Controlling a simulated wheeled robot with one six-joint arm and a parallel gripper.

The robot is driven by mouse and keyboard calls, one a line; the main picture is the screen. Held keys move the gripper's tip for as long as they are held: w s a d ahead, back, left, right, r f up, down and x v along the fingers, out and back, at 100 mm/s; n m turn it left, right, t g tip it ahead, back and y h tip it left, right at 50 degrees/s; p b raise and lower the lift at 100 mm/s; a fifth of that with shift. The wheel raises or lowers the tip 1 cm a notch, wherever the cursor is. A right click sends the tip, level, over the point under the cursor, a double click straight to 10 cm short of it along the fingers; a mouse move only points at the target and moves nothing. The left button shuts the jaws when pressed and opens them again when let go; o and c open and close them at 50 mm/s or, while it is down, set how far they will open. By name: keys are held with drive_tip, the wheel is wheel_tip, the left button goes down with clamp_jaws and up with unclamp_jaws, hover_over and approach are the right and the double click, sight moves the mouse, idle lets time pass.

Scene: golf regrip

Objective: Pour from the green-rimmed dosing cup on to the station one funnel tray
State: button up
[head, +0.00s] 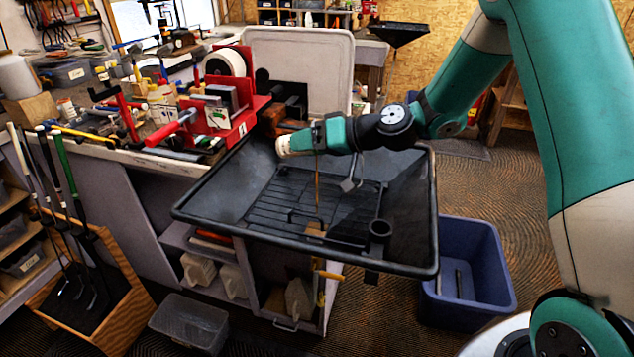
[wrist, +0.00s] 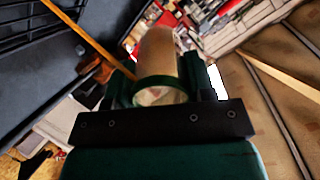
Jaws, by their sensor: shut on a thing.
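The green-rimmed dosing cup (head: 294,144) is cream-coloured and tipped on its side above the black funnel tray (head: 200,207). My gripper (head: 334,134) is shut on it near the green rim. The cup also shows in the wrist view (wrist: 158,52), its green-rimmed mouth facing the camera. A thin amber line (head: 317,182), which looks like a stream, runs from the rim down into the tray. It also shows in the wrist view (wrist: 78,34). I cannot tell how much the cup holds.
A dark wire rack (head: 277,203) and a small black holder (head: 380,232) sit in the tray. A red vise (head: 222,117) stands on the bench behind left. A blue bin (head: 492,270) is on the floor at right. Golf clubs (head: 62,165) stand at left.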

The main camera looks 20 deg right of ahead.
drive_tip(key=shift+f+t+y+b, duration=0.4)
drive_tip(key=shift+t+y+b, duration=0.5)
drive_tip(key=shift+b, duration=3.4)
idle(1.2)
drive_tip(key=shift+a+y+b, duration=0.1)
drive_tip(key=shift+y+b, duration=0.3)
drive_tip(key=shift+b, duration=0.4)
drive_tip(key=shift+f+b, duration=0.1)
drive_tip(key=shift+b, duration=1.05)
drive_tip(key=shift+t+y, duration=0.3)
